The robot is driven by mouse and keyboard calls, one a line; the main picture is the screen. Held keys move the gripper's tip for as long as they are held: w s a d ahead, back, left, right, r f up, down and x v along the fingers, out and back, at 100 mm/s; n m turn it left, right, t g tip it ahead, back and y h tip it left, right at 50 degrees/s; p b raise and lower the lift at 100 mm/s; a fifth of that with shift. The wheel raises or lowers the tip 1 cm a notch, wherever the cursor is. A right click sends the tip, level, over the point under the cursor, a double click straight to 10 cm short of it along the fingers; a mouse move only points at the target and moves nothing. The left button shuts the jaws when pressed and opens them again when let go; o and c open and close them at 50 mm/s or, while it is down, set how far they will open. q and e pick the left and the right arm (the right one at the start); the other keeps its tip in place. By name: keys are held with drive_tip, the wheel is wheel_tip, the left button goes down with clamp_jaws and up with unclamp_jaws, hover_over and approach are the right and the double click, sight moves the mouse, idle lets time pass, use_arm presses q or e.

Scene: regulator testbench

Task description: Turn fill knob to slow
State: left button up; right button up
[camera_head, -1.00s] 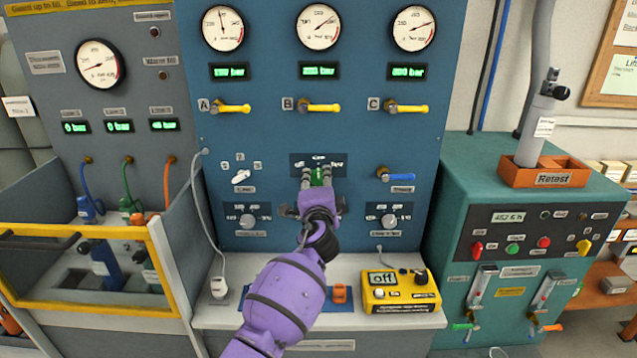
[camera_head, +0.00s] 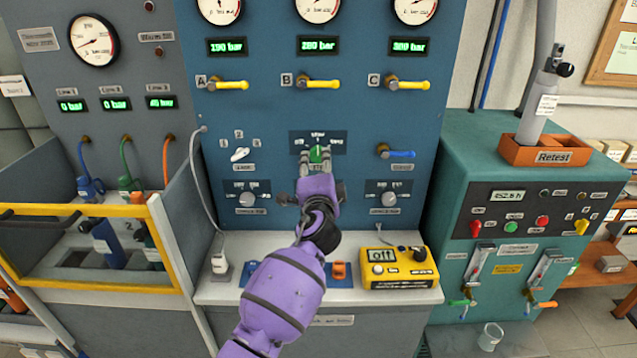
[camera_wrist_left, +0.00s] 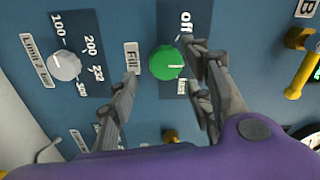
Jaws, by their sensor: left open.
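The green fill knob (camera_head: 318,155) sits on the blue panel, under a dark scale plate (camera_head: 333,138). In the left wrist view the knob (camera_wrist_left: 167,63) has a white mark pointing right, which is upward on the panel. "Off" (camera_wrist_left: 187,22) is readable on its scale; a finger covers the label the mark faces. A "Fill" tag (camera_wrist_left: 132,58) is beside the knob. My left gripper (camera_head: 318,160) is open, with one finger on each side of the knob. I cannot tell whether the fingers touch it. My right gripper is not in view.
Two grey limit knobs (camera_head: 248,199) (camera_head: 388,199) flank the arm below. A white selector (camera_head: 239,154) is left and a blue valve handle (camera_head: 398,154) right. Yellow valve handles (camera_head: 318,84) run above. A yellow meter (camera_head: 399,267) stands on the white ledge (camera_head: 225,291).

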use_arm(q)
drive_tip(key=s, duration=0.8)
drive_tip(key=shift+s, duration=0.15)
drive_tip(key=s+a+f+n+g+h, duration=0.1)
drive_tip(key=s+a+f+n+g, duration=0.2)
drive_tip(key=s+f, duration=0.45)
drive_tip(key=s+a+f+n, duration=0.4)
drive_tip(key=s+f+n, duration=0.15)
drive_tip(key=f, duration=0.35)
drive_tip(key=s+a+f+n+g+h, duration=0.1)
drive_tip(key=s+a+f+n+g, duration=0.15)
drive_tip(key=s+f, duration=0.5)
drive_tip(key=s+a+f+n+g, duration=0.1)
drive_tip(key=s+a+f, duration=0.2)
drive_tip(key=s, duration=0.6)
drive_tip(key=s+a+f+n+g+y, duration=0.1)
drive_tip(key=s+a+f+n, duration=0.1)
drive_tip(key=s+f, duration=0.4)
drive_tip(key=s+a+f+n+g, duration=0.1)
drive_tip(key=s+a+f, duration=0.4)
drive_tip(key=s, duration=0.7)
drive_tip(key=shift+s+g+y+p, duration=0.2)
drive_tip(key=shift+g+y+p, duration=0.1)
drive_tip(key=shift+g+p, duration=0.15)
